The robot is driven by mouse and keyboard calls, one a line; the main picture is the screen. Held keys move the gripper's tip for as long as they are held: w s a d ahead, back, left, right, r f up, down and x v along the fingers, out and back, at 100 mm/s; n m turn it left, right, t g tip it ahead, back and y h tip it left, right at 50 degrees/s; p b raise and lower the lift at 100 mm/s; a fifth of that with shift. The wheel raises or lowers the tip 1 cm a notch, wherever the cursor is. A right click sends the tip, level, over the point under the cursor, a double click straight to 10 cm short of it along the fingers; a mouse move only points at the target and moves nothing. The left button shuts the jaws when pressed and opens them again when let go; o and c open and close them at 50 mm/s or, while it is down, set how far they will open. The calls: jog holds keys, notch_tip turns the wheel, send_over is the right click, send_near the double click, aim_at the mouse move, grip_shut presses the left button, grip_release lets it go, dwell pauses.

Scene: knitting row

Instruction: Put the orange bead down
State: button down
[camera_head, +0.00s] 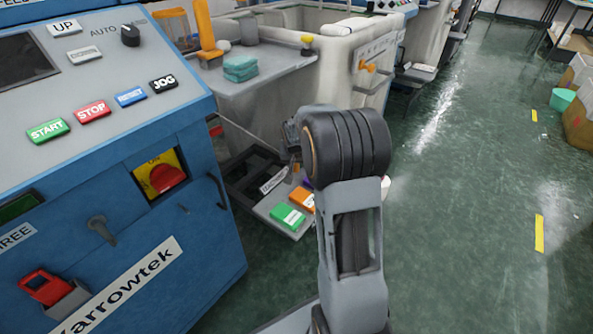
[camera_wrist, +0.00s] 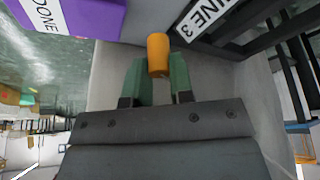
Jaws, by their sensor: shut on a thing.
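The orange bead (camera_wrist: 158,50) is a short upright-looking cylinder at the top middle of the wrist view. My gripper (camera_wrist: 158,72), with two green fingers, is shut on it; the bead's far end sticks out past the fingertips. A bare grey surface (camera_wrist: 112,72) lies behind the bead. I cannot tell whether the bead touches it. In the head view my arm and wrist hide the fingers and the bead.
The head view shows green (camera_head: 288,217) and orange (camera_head: 302,199) blocks on the grey shelf (camera_head: 268,205).

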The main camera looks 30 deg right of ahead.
aim_at(296, 171)
jog(key=shift+w+d+f+b, duration=0.1)
jog(key=shift+f+b, duration=0.25)
jog(key=shift+f, duration=0.55)
jog(key=shift+w+d+f+b, duration=0.1)
jog(key=shift+f+b, duration=0.2)
jog(key=shift+f, duration=0.6)
